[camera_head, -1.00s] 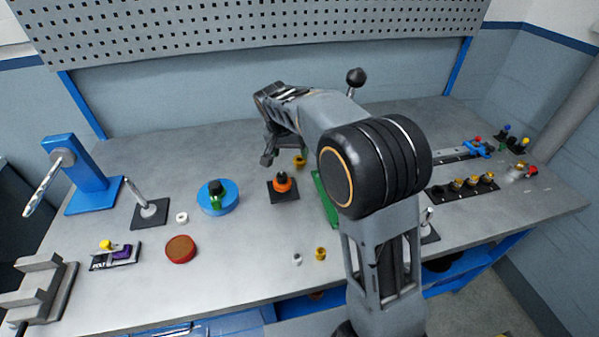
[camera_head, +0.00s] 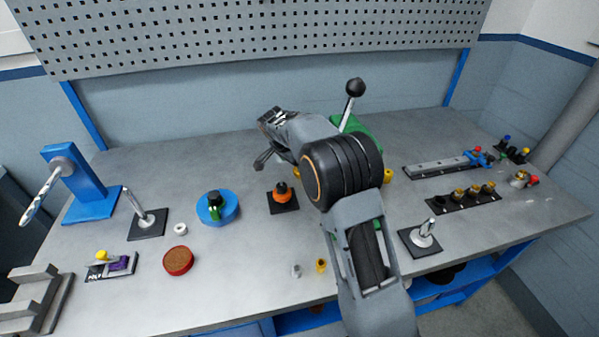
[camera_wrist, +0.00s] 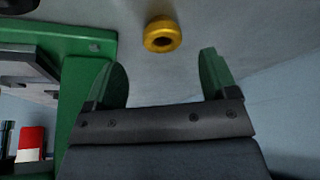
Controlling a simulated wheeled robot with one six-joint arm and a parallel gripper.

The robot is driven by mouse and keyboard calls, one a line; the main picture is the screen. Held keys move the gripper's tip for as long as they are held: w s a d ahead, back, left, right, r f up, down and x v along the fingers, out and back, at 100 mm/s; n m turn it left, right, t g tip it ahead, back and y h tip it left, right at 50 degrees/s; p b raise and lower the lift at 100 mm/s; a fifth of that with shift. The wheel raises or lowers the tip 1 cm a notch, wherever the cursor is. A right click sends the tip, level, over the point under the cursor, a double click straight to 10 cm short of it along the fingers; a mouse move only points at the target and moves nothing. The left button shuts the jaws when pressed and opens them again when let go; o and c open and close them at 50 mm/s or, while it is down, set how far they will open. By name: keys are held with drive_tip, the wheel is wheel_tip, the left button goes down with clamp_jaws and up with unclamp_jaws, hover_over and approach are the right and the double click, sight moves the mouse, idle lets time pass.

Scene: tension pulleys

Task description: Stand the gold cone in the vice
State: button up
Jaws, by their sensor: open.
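My gripper (camera_wrist: 163,72) is open and empty in the wrist view. A gold round piece (camera_wrist: 162,34) with a dark hole lies just beyond the fingertips, apart from them; I cannot tell whether it is the cone. In the head view a gold piece (camera_head: 296,172) shows partly behind my arm, close to my gripper (camera_head: 263,162). The green vice (camera_head: 352,125) with its black-knobbed lever stands behind my arm, mostly hidden. Its green body (camera_wrist: 95,45) and a grey jaw fill the left of the wrist view. Another gold piece (camera_head: 321,265) is near the front edge.
An orange-and-black piece on a dark plate (camera_head: 283,205) stands left of my arm. A blue round base (camera_head: 217,212) and a red disc (camera_head: 178,261) are further left. A yellow piece (camera_head: 388,175) sits right of my elbow. A row of gold-topped pieces (camera_head: 462,196) is at right.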

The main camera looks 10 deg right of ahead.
drive_tip(key=shift+p+x, duration=0.75)
drive_tip(key=shift+x, duration=2.25)
drive_tip(key=shift+w, duration=0.15)
drive_tip(key=shift+r, duration=0.1)
drive_tip(key=c, duration=1.1)
